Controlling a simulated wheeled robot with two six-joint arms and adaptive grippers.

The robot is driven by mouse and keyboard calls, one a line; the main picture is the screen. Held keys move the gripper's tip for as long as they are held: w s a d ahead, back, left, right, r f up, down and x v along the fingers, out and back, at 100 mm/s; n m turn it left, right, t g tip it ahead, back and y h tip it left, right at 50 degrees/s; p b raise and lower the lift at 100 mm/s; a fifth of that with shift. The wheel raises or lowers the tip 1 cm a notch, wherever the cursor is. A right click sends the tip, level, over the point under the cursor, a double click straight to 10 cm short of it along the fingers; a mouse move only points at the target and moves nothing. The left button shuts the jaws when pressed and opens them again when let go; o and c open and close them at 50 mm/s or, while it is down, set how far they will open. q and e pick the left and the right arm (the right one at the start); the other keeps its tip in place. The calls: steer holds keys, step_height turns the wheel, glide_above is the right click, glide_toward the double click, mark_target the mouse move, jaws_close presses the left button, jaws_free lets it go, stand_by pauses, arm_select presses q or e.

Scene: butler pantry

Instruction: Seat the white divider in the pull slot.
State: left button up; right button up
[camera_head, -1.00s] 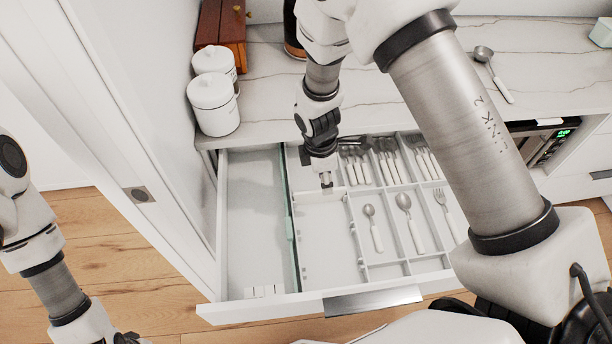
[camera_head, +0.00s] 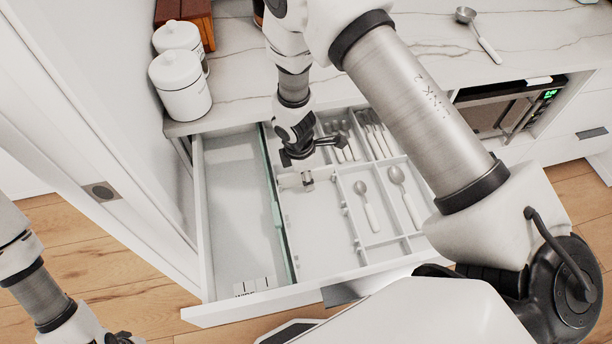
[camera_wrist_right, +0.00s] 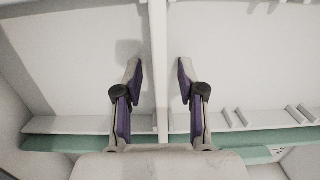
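The white divider (camera_wrist_right: 158,60) runs as a thin upright strip across the drawer's bay in the right wrist view. My right gripper (camera_wrist_right: 159,72) is open, with one finger on each side of the divider and a gap to both. In the head view the right gripper (camera_head: 307,181) is low in the drawer near its back; the divider there is largely hidden by it. Small paired ribs (camera_wrist_right: 236,117) stand on the bay wall right of the divider in the wrist view; I cannot tell which pair is the pull slot. My left gripper (camera_head: 122,338) is cut off at the bottom edge.
The open drawer (camera_head: 235,200) has a greenish glass strip (camera_head: 277,215) beside the bay. Spoons (camera_head: 366,205) and other cutlery fill compartments on the right. White canisters (camera_head: 180,85) stand on the counter (camera_head: 240,75). The bay's front part is clear.

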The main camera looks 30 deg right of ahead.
steer(key=shift+s+r, duration=0.1)
steer(key=shift+r, duration=0.05)
jaws_close()
